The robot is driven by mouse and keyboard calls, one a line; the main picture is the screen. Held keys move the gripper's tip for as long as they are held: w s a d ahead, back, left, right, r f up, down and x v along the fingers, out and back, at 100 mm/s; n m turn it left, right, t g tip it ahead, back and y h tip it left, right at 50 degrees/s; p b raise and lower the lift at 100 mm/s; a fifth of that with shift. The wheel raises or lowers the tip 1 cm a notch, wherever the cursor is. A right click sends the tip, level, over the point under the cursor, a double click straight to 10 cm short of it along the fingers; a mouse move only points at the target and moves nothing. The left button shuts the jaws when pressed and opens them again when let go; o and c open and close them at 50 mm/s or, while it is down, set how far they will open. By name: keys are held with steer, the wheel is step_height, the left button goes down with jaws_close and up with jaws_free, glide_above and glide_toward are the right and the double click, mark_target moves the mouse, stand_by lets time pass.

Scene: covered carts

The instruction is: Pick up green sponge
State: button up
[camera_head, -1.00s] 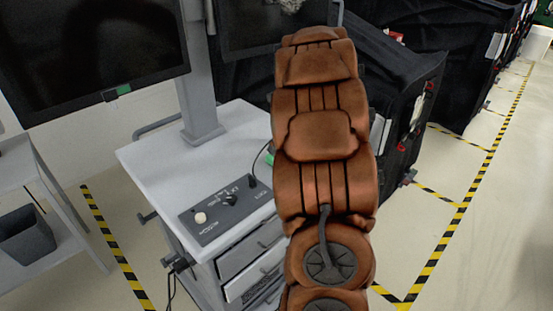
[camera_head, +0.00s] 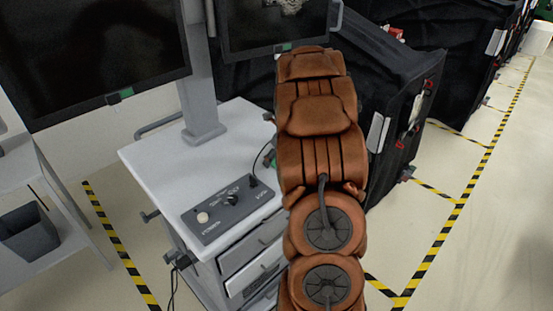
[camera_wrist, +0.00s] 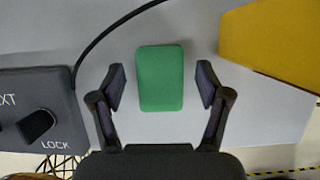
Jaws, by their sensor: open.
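The green sponge (camera_wrist: 160,78) lies flat on the light grey cart top (camera_wrist: 205,25) in the wrist view, its long side running up and down the picture. My gripper (camera_wrist: 161,82) is open, with one finger on each side of the sponge and a gap on both sides. Nothing is held. How high the fingertips are above the cart top is hard to tell. In the head view my brown-covered arm hides the gripper and the sponge's place on the cart (camera_head: 165,165).
A dark control box (camera_head: 230,207) with knobs sits on the cart, left of the sponge in the wrist view (camera_wrist: 40,110). A black cable (camera_wrist: 105,35) runs near the sponge. A yellow object (camera_wrist: 275,45) is at upper right. Monitors (camera_head: 95,50) stand over the cart.

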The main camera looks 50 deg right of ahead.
mark_target(277, 157)
steer(key=shift+c, duration=0.2)
steer(key=c, duration=1)
steer(key=shift+o, duration=0.2)
steer(key=shift+r, duration=0.15)
steer(key=shift+r+b, duration=0.9)
steer(key=shift+r, duration=0.75)
steer(key=s+a+b, duration=0.2)
steer(key=s, duration=0.5)
steer(key=s+a+r+b, duration=0.1)
steer(key=s+a+b, duration=0.1)
steer(key=s, duration=0.6)
steer(key=shift+s+a+r, duration=0.2)
steer(key=shift+a+r, duration=0.05)
